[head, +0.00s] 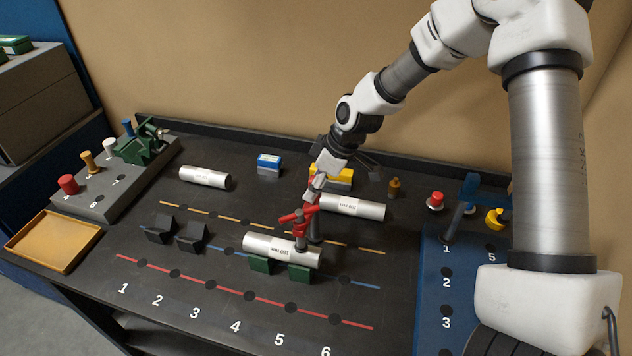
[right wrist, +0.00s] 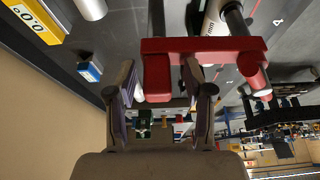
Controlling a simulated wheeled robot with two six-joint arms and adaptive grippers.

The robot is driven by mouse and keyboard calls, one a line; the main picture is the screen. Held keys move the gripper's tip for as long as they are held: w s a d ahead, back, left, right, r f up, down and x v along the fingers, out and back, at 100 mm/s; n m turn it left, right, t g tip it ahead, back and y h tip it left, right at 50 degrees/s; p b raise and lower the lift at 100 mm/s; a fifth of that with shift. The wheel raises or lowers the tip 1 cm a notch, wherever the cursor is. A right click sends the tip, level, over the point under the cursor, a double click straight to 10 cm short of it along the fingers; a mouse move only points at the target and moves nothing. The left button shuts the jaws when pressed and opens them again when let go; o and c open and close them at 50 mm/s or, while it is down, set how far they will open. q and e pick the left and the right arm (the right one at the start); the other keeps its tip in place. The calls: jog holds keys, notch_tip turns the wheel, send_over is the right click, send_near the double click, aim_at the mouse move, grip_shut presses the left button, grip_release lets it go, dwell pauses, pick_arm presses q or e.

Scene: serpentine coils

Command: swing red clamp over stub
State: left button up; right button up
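A red clamp (head: 298,215) stands on a dark post beside a silver stub (head: 270,246), which lies in two green V-blocks (head: 261,264). Its red arm is above the stub's right part in the head view. My right gripper (head: 317,187) is just above the clamp. In the right wrist view, the clamp (right wrist: 215,47) shows as a red bar with a downward end between my right gripper's fingers (right wrist: 160,78). The fingers are apart, with a gap visible beside the red end. The clamp partly hides the stub there. My left gripper is not in view.
Another silver cylinder (head: 352,207) lies just behind, with a yellow block (head: 331,177) and a blue block (head: 269,162) near it. Black V-blocks (head: 194,237) stand to the left. A blue board (head: 432,282) lies at the right.

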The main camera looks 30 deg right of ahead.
jog(key=v, duration=1.2)
jog(key=shift+w+a, duration=0.1)
jog(key=shift+w, duration=0.05)
jog(key=x, duration=1.2)
jog(key=shift+f, duration=0.1)
jog(key=shift+r+p, duration=0.55)
jog(key=shift+r, duration=0.35)
jog(key=shift+s, duration=0.2)
